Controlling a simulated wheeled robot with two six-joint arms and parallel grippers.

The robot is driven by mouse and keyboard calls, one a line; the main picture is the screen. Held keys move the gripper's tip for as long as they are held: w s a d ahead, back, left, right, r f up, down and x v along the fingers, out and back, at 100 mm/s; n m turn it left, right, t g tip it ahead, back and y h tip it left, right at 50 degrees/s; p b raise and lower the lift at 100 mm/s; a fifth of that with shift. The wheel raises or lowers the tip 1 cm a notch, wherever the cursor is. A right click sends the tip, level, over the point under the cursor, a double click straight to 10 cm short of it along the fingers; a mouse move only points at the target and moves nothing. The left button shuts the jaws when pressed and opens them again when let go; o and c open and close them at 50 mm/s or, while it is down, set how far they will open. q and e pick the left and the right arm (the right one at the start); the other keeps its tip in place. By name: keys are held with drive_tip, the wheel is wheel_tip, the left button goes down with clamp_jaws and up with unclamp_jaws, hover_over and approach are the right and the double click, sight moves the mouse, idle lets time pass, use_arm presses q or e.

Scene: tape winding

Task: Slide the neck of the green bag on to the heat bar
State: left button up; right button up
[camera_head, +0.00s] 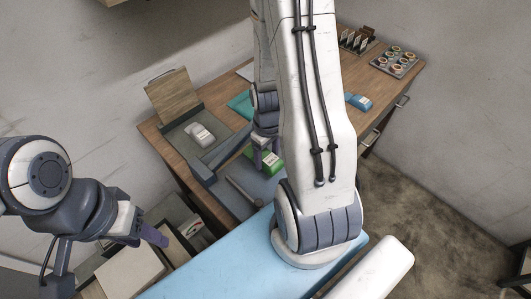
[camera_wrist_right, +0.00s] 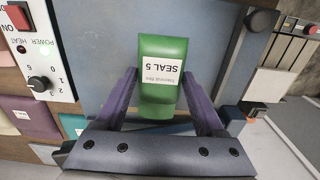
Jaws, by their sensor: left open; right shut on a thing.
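The green bag (camera_head: 267,158), with a white label reading "SEAL 5" (camera_wrist_right: 160,82), is between the purple fingers of my right gripper (camera_wrist_right: 160,105). The gripper is shut on it. In the head view my right arm covers part of the bag and gripper. A blue-grey sealing machine (camera_head: 202,172) lies around and below the bag; its flat plate (camera_wrist_right: 95,50) shows beside the bag in the wrist view. I cannot clearly pick out the heat bar or tell whether the bag's neck touches it. My left gripper (camera_head: 150,236) is open and empty at the lower left.
A control panel (camera_wrist_right: 38,50) with a red switch and knob is left in the wrist view. A tray with a white packet (camera_head: 200,134), a teal bag (camera_head: 240,103), blue bags (camera_head: 359,101) and a rack of round items (camera_head: 397,60) stand on the wooden bench (camera_head: 160,137).

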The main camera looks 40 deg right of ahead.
sight(267, 163)
drive_tip(key=shift+f+b, duration=1.55)
drive_tip(key=shift+f, duration=0.4)
drive_tip(key=shift+w+a+f, duration=0.1)
drive_tip(key=shift+w+a, duration=0.15)
drive_tip(key=shift+w, duration=1.1)
drive_tip(key=shift+w+a, duration=0.2)
drive_tip(key=shift+w, duration=1.1)
drive_tip(key=shift+p, duration=0.3)
drive_tip(key=o, duration=1.4)
drive_tip(key=shift+c, duration=0.2)
wheel_tip(267, 163, up, 10)
drive_tip(key=shift+b, duration=0.45)
drive_tip(key=shift+r, duration=0.2)
